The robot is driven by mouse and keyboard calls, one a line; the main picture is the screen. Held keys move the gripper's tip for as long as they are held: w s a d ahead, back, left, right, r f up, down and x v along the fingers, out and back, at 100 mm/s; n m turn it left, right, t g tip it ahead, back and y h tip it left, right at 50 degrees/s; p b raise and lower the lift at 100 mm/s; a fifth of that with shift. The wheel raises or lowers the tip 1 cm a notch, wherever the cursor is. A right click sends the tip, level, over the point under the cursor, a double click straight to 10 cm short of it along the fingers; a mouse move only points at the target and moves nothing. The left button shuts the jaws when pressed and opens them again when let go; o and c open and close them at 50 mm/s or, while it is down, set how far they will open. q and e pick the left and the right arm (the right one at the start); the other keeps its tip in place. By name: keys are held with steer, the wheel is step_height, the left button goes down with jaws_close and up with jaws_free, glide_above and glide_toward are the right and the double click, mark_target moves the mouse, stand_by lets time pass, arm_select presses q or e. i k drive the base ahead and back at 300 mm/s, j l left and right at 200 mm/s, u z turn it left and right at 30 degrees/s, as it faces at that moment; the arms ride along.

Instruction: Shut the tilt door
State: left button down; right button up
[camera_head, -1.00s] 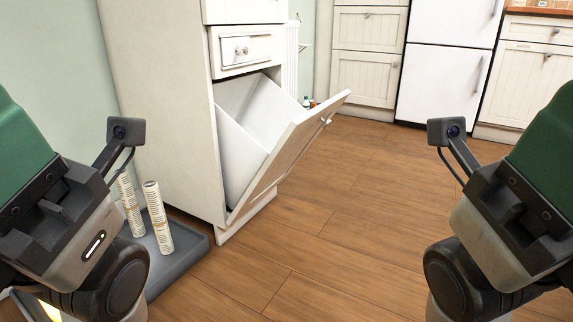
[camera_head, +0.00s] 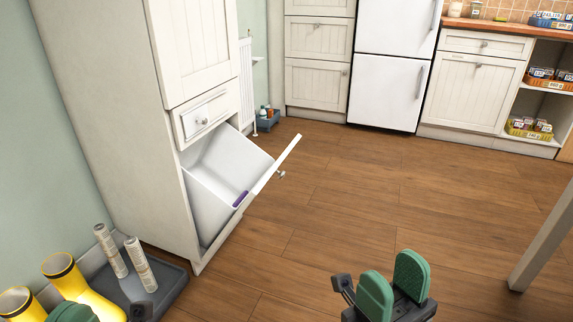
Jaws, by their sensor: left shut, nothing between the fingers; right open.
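The tilt door (camera_head: 272,168) is a white panel low on the tall white cabinet (camera_head: 115,110). It leans outward, hinged near the bottom, with its top edge well away from the cabinet front. A small knob (camera_head: 281,174) shows on its outer face. Behind it is a white bin (camera_head: 222,170) with a small purple item (camera_head: 240,199) inside. My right gripper (camera_head: 392,274) is at the bottom, right of the door and apart from it, with its green fingers open and empty. My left gripper (camera_head: 72,312) shows only partly at the bottom left, shut and away from the door.
Yellow boots (camera_head: 84,290) and rolled papers (camera_head: 140,264) stand on a dark tray (camera_head: 172,280) left of the door. A shut drawer (camera_head: 205,117) is above the opening. A pale table leg (camera_head: 543,240) is at the right. The wooden floor (camera_head: 370,190) before the door is clear.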

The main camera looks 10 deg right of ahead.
mark_target(220, 167)
steer(key=i+l+u, duration=0.1)
steer(key=u, duration=0.25)
steer(key=l+u, duration=0.2)
steer(key=u, duration=0.2)
steer(key=i+l+u, duration=0.1)
steer(key=u, duration=0.25)
steer(key=l+u, duration=0.2)
steer(key=l, duration=0.55)
steer(key=l+u, duration=0.2)
steer(key=l, duration=0.5)
steer(key=l+u, duration=0.25)
steer(key=l, duration=0.5)
steer(key=k+l+u, duration=0.2)
steer(key=l, duration=0.5)
steer(key=k+l, duration=0.1)
steer(key=l, duration=0.95)
steer(key=k+l, duration=0.15)
steer(key=l, duration=0.35)
